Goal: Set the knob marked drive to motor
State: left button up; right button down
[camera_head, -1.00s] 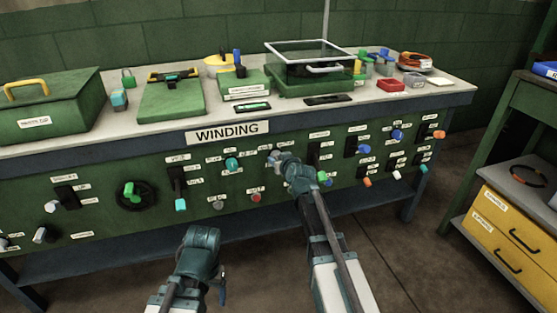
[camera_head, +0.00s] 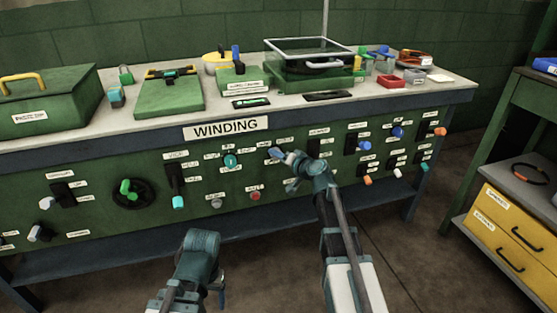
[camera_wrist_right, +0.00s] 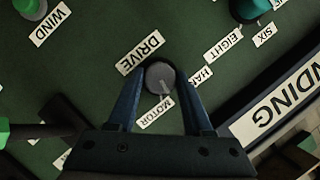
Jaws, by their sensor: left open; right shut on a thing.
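The drive knob (camera_wrist_right: 160,77) is a round grey knob under the DRIVE label (camera_wrist_right: 140,54) in the right wrist view. A pale line on it points down and slightly right, toward the MOTOR label (camera_wrist_right: 155,112). The HAND label (camera_wrist_right: 200,78) is to its right, partly covered by a finger. My right gripper (camera_wrist_right: 158,78) is shut on the knob, one finger on each side. In the head view, my right gripper (camera_head: 284,156) is at the panel below the WINDING sign and hides most of the knob. My left gripper (camera_head: 220,290) is open and empty, low in front of the bench.
The green panel carries other knobs close by, including a teal knob (camera_head: 231,161) and a red button (camera_head: 255,196). A black switch plate (camera_head: 314,148) is right of the right gripper. Free floor lies between the bench and the yellow drawers (camera_head: 512,232).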

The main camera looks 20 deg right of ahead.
jog(key=m+y+b, duration=0.1)
jog(key=m, duration=0.1)
jog(key=m+t+b, duration=0.1)
jog(key=shift+f+m+y+b, duration=0.2)
jog(key=shift+m+y+b, duration=0.2)
dwell(0.3)
jog(key=shift+r, duration=0.1)
jog(key=shift+c, duration=1.5)
grip_release()
jog(key=p+v, duration=0.1)
jog(key=v, duration=1.3)
jog(key=shift+p, duration=0.3)
